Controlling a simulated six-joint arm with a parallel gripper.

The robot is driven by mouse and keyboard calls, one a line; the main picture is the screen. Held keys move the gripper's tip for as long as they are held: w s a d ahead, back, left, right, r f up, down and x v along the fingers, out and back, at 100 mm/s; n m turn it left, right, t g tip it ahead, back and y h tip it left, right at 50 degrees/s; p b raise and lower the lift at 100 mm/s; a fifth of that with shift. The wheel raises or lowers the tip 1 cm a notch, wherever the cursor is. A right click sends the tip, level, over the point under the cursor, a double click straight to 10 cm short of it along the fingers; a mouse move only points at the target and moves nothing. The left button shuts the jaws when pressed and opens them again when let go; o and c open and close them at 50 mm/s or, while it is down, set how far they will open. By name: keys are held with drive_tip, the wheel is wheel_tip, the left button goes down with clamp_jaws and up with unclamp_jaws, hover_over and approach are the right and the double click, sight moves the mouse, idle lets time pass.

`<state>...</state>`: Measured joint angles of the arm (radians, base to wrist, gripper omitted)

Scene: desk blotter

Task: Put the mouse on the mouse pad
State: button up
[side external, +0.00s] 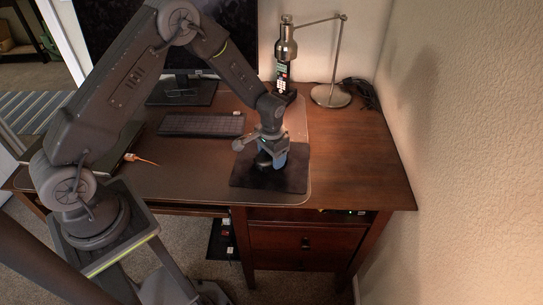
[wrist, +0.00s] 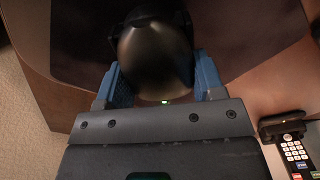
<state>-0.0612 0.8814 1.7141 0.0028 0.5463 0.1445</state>
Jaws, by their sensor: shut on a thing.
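The mouse (wrist: 155,58) is dark, rounded and glossy, and sits between the two blue fingers of my gripper (wrist: 163,80) in the wrist view. My gripper is shut on it. In the side view my gripper (side external: 272,161) points down over the black mouse pad (side external: 288,181), with the dark mouse (side external: 263,160) low between its fingers. The mouse is over the pad's far middle part; I cannot tell if it touches the pad. The dark pad (wrist: 78,32) also shows behind the mouse in the wrist view.
A keyboard (side external: 202,124) lies left of the pad. A phone handset (side external: 284,84) stands behind, beside a metal lamp (side external: 331,94). A monitor stand (side external: 181,93) is at the back left. An orange item (side external: 138,159) lies left. The desk (side external: 352,155) is clear to the right.

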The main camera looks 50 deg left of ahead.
drive_tip(key=shift+f, duration=0.3)
drive_tip(key=o, duration=1)
drive_tip(key=shift+f, duration=0.15)
drive_tip(key=shift+c, duration=0.2)
wheel_tip(320, 180, up, 13)
wheel_tip(320, 180, up, 8)
drive_tip(key=t, duration=0.1)
hover_over(264, 160)
drive_tip(key=s+r+t, duration=0.1)
drive_tip(key=s+r, duration=0.3)
drive_tip(key=s, duration=0.3)
drive_tip(key=s+d+r+t, duration=0.1)
drive_tip(key=s+r+t, duration=0.1)
drive_tip(key=s+r, duration=0.2)
drive_tip(key=s+d+r+n+t, duration=0.1)
drive_tip(key=s+r, duration=0.3)
drive_tip(key=s, duration=0.7)
drive_tip(key=shift+d+t, duration=0.15)
drive_tip(key=shift+t, duration=0.15)
